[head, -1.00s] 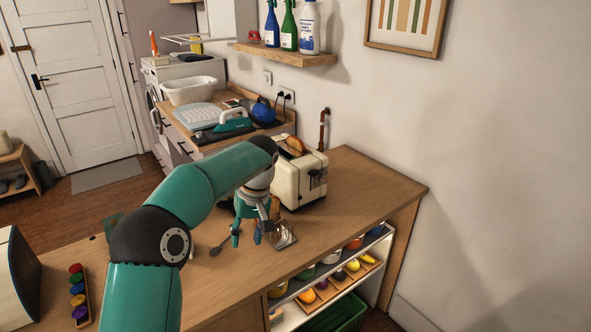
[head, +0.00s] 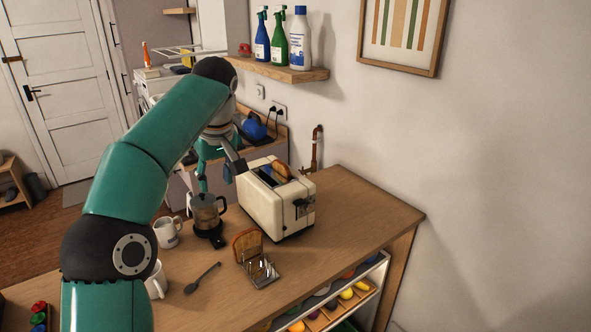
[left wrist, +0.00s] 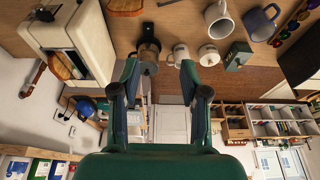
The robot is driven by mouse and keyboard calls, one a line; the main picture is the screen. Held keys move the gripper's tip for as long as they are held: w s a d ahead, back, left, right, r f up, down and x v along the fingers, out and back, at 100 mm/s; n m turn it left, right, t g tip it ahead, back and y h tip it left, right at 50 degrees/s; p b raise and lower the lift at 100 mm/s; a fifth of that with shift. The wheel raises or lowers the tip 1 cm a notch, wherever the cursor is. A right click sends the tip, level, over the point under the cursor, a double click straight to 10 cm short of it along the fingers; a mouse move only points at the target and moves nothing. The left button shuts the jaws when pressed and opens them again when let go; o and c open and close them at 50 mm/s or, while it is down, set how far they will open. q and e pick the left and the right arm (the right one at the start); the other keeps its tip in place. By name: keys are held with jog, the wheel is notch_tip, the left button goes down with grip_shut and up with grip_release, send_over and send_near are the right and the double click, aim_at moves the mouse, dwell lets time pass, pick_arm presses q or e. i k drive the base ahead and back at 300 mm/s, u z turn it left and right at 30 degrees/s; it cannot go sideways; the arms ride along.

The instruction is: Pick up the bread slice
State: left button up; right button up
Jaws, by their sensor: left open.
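One browned bread slice (head: 246,243) stands in a metal toast rack (head: 264,272) at the counter's front. Another bread slice (head: 281,171) sticks up from a slot of the cream toaster (head: 268,205); it also shows in the left wrist view (left wrist: 60,66). My left gripper (head: 219,172) is open and empty, beyond and left of the toaster, above the counter's far end. In the left wrist view its spread fingers (left wrist: 160,76) have nothing between them. My right gripper is not in view.
A moka pot (head: 207,211) stands left of the toaster, near my left gripper. White mugs (head: 167,232) and a dark spoon (head: 202,278) are further left and forward. The counter (head: 350,215) right of the toaster is clear. A shelf (head: 285,71) with bottles hangs on the wall.

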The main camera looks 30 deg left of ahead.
aim_at(279, 167)
jog(key=i, duration=1.1)
jog(key=u, duration=0.05)
